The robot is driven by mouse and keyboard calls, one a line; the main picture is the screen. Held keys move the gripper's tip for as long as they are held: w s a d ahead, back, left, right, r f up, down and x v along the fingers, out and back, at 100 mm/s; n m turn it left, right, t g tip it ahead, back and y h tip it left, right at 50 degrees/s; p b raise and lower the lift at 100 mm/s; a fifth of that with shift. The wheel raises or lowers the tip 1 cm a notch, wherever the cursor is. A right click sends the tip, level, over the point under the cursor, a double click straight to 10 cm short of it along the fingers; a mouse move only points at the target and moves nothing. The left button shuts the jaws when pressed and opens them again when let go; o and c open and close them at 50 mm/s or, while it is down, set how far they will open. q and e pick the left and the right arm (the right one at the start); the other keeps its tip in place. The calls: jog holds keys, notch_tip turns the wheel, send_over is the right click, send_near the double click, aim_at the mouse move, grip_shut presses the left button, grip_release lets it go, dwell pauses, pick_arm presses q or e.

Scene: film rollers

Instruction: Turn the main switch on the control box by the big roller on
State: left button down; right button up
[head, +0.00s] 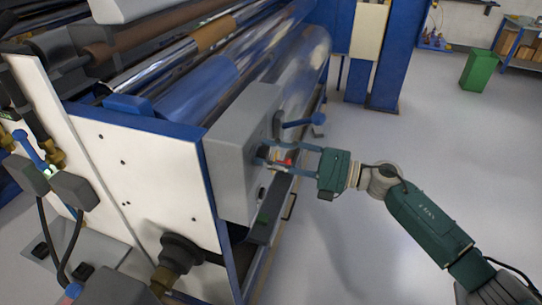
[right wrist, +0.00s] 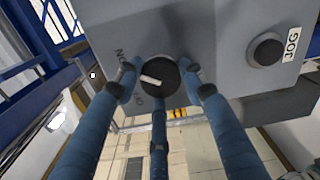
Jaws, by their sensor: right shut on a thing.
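The grey control box (head: 228,165) is mounted at the end of the machine by the big roller (head: 300,65). In the right wrist view, the main switch (right wrist: 160,77) is a round black knob with a white mark. The mark points left, between the ON label (right wrist: 122,56) and the partly covered OFF label (right wrist: 138,99). My right gripper (head: 277,157) is at the box face, its blue fingers (right wrist: 160,90) closed around the knob. In the head view the knob is mostly hidden by the fingers. My left gripper is not in view.
A black JOG button (right wrist: 265,50) sits on the same box face, beside the switch. A blue lever (head: 303,122) sticks out just behind the box. Blue posts (head: 392,60) and a green bin (head: 478,70) stand further back. The floor to the right is clear.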

jog(key=shift+w+d+r, duration=0.2)
jog(key=shift+w+r, duration=0.1)
jog(key=shift+r, duration=0.2)
jog(key=o, duration=1)
jog(key=shift+o, duration=0.7)
jog(key=shift+a+f, duration=0.1)
jog(key=shift+f, duration=0.25)
jog(key=shift+s+d, duration=0.1)
jog(key=shift+d, duration=0.25)
jog(key=v, duration=1.1)
jog(key=shift+d, duration=0.15)
